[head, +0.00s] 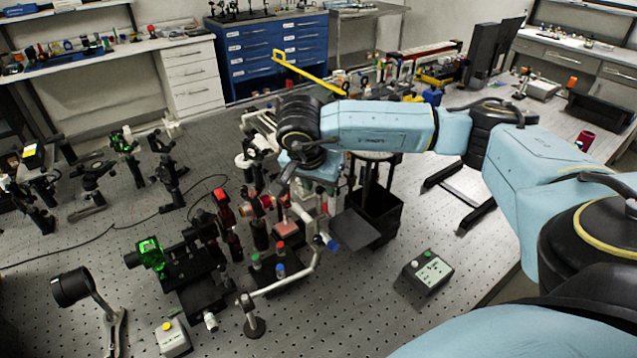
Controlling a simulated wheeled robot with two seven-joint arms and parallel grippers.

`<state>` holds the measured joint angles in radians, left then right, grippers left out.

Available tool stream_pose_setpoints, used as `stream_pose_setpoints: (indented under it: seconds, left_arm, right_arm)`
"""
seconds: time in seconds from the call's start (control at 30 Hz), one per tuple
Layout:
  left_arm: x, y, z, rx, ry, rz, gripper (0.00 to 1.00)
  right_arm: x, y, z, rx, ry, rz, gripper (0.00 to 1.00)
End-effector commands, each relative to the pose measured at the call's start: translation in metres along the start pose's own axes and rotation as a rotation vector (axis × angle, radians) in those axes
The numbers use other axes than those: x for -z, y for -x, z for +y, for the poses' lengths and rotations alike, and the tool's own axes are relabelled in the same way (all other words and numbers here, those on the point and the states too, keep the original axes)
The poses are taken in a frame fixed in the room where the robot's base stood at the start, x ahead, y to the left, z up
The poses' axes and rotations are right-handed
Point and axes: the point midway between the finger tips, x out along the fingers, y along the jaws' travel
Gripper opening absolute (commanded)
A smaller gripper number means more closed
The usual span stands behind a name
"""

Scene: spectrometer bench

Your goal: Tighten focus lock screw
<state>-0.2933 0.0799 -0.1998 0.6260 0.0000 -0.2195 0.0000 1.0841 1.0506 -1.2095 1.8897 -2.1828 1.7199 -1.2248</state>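My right arm reaches in from the right over the bench, and its gripper (282,184) points down at the crowded optical assembly in the middle. The fingers are small and dark against dark parts, so their opening and any contact are unclear. Below and beside it are a red-capped post mount (222,205), a pinkish block (286,228) and a silver bent rod with a blue end knob (332,244). I cannot pick out the focus lock screw for certain; it may be hidden by the gripper or wrist. My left gripper is not in view.
A perforated optical table (400,320) fills the foreground. A yellow-button box (172,337) is at the front.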

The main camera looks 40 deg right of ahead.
Motion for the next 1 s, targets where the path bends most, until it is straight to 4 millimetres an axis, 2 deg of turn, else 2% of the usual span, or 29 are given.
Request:
stream_pose_setpoints:
  seconds: [0.17,0.4,0.47,0.63,0.9,1.0]
  left_arm:
    - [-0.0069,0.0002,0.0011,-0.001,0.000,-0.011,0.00]
    - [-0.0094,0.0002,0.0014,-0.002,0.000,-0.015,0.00]
    - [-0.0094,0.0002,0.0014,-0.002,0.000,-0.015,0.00]
    - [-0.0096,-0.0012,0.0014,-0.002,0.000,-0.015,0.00]
    - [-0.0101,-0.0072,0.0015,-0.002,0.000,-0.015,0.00]
    - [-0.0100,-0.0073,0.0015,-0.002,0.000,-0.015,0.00]
  right_arm:
    - [0.0001,0.0000,0.0001,0.000,0.000,0.000,0.37]
    - [0.0001,0.0003,0.0001,0.000,0.000,0.000,0.05]
    - [0.0001,0.0004,0.0001,0.000,0.000,0.000,0.00]
    - [-0.0001,0.0001,-0.0006,-0.010,-0.025,0.000,0.00]
    - [0.0001,0.0001,-0.0018,-0.093,-0.226,0.000,0.00]
    - [0.0002,0.0007,-0.0019,-0.102,-0.250,0.000,0.00]
